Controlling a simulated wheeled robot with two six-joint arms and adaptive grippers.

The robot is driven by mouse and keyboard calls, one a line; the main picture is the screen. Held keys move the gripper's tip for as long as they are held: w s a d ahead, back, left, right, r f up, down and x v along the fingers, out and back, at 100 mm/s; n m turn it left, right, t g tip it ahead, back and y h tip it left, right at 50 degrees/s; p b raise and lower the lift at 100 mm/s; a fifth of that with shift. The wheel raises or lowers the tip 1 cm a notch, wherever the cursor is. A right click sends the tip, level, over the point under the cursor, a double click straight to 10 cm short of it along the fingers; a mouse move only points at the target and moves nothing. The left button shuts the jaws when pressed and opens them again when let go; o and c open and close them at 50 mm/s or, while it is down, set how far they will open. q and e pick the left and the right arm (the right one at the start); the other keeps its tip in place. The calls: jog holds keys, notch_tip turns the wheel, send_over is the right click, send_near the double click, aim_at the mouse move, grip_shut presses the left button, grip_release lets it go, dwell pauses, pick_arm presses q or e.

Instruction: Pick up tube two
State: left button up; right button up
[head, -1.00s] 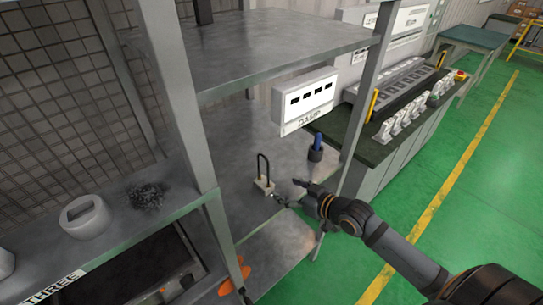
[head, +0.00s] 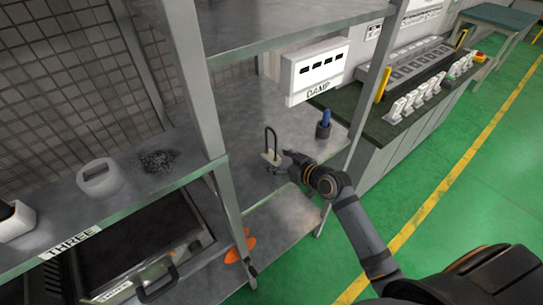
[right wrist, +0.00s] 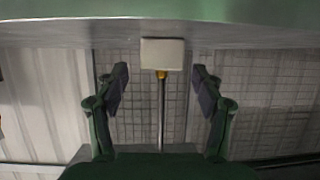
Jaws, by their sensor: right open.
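A thin dark tube bent in a loop (head: 270,137) stands upright on a small pale block (head: 270,158) on the metal shelf (head: 253,200). No number shows on it. My right gripper (head: 282,162) is just right of the block, beside the tube. In the right wrist view, my open gripper (right wrist: 160,90) has one finger on each side of the tube (right wrist: 162,115), with gaps on both sides. The pale block (right wrist: 162,52) and a yellow fitting show at the tube's end. My left gripper is out of view.
A blue-handled item stands in a dark holder (head: 322,130) to the right. A white box marked DAMP (head: 316,72) is behind. A grey shelf post (head: 200,95) rises at left, and another post (head: 372,88) at right. An upper shelf (head: 270,22) hangs above.

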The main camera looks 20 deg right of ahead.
jog(key=x, duration=0.3)
jog(key=shift+a, duration=0.1)
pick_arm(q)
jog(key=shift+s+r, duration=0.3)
pick_arm(e)
jog(key=shift+s, duration=0.15)
jog(key=shift+c, duration=1.2)
jog(key=c, duration=1.1)
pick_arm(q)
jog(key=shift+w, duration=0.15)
pick_arm(e)
jog(key=shift+c, duration=0.2)
jog(key=shift+r, duration=0.1)
